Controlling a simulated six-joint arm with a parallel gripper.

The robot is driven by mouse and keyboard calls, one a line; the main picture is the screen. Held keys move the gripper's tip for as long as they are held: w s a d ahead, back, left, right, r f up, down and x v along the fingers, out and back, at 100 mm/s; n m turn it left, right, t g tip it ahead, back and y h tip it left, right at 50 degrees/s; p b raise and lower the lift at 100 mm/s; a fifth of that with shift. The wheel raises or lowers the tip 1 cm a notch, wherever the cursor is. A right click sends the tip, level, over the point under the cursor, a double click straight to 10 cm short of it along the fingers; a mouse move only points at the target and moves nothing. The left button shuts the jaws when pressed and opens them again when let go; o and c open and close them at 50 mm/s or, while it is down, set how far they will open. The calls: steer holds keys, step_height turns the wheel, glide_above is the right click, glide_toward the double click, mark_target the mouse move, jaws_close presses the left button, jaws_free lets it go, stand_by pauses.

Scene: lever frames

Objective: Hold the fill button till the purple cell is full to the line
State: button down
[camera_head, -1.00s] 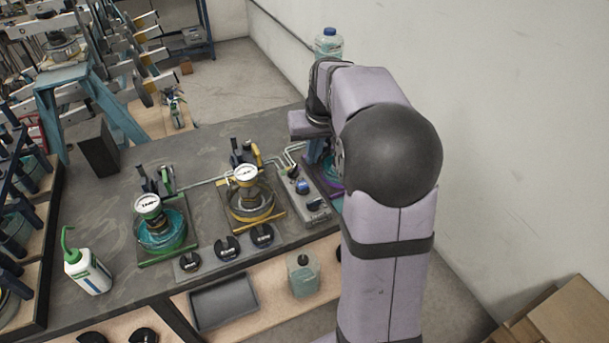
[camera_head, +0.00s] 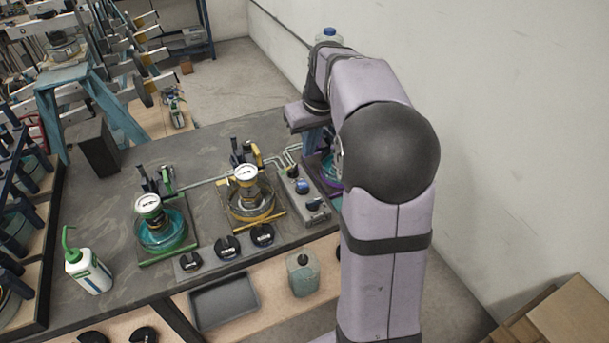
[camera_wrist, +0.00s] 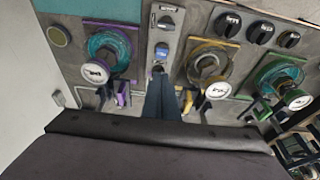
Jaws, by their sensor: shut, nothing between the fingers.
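The purple cell (camera_wrist: 118,38) is at the left in the wrist view, a round vessel with teal inside and a white dial (camera_wrist: 95,73) on its near side. In the head view only a purple edge (camera_head: 330,178) shows behind my arm. I cannot read its fill level or line. The grey control panel (camera_wrist: 164,32) stands right of the cell in the wrist view, with a blue round control (camera_wrist: 161,51) and a dark switch (camera_wrist: 166,21). My gripper (camera_wrist: 159,74) is shut and empty, its tips over the panel's end by a small control they partly cover. Contact cannot be told.
A yellow cell (camera_head: 250,203) and a green cell (camera_head: 160,232) stand left of the panel in the head view. Several black knobs (camera_head: 227,247) line the table's front edge. Pipes (camera_head: 205,181) run behind the cells. A squeeze bottle (camera_head: 88,270) stands at the left.

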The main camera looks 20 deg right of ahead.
steer(key=p, duration=0.4)
glide_above(303, 182)
steer(key=s, duration=0.1)
steer(key=f, duration=1.1)
steer(key=shift+s+f, duration=0.15)
steer(key=shift+s, duration=0.05)
steer(key=shift+f, duration=0.7)
